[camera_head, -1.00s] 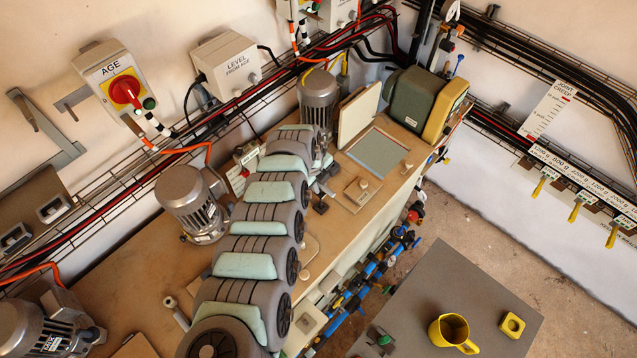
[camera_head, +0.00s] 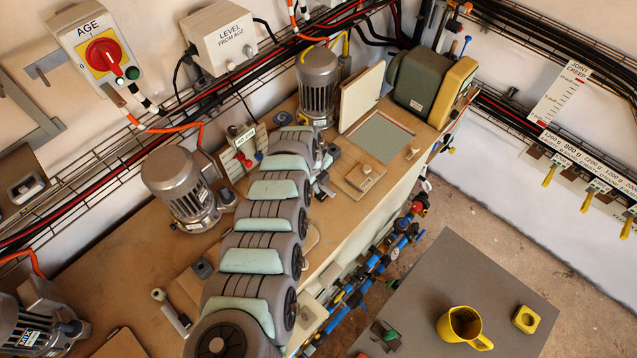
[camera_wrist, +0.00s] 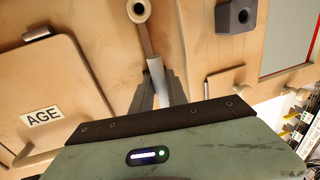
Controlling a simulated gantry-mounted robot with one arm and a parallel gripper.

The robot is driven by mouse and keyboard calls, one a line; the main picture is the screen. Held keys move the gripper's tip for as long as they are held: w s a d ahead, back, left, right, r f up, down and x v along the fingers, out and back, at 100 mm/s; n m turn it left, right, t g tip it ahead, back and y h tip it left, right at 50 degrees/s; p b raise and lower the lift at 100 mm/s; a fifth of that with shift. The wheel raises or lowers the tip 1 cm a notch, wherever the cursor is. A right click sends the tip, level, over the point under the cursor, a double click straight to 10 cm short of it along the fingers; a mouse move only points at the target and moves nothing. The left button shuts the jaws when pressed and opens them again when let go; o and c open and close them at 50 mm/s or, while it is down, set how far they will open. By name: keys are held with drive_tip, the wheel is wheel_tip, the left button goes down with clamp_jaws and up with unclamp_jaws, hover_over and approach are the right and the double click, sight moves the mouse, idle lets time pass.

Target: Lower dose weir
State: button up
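In the wrist view, a weir strip (camera_wrist: 144,38) runs down from a cream ring (camera_wrist: 138,10) to a white handle (camera_wrist: 156,78). My gripper (camera_wrist: 160,85) has its dark fingers on both sides of the white handle, with no clear gap visible, so it looks shut on it. A lid marked AGE (camera_wrist: 45,88) lies left of the weir. In the head view, my gripper (camera_head: 322,187) is at the far end of my arm, near the upright grey motor (camera_head: 318,80); my arm mostly hides the weir there. The strip's lower end is hidden.
A dark block with a hole (camera_wrist: 236,16) stands right of the weir. A plate with a knob (camera_head: 360,178) and a grey-green window (camera_head: 380,138) lie right of my gripper. A yellow mug (camera_head: 462,325) stands on a dark table (camera_head: 440,285).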

drive_tip(key=o, duration=0.5)
drive_tip(key=shift+w+f, duration=0.1)
drive_tip(key=shift+f, duration=0.1)
drive_tip(key=shift+c, duration=0.2)
drive_tip(key=shift+s+a+r, duration=0.2)
drive_tip(key=shift+s+r, duration=0.1)
drive_tip(key=shift+r, duration=0.2)
wheel_tip(320, 180, up, 10)
drive_tip(key=shift+s+a+p, duration=0.35)
drive_tip(key=shift+a+p, duration=0.05)
drive_tip(key=shift+p, duration=0.05)
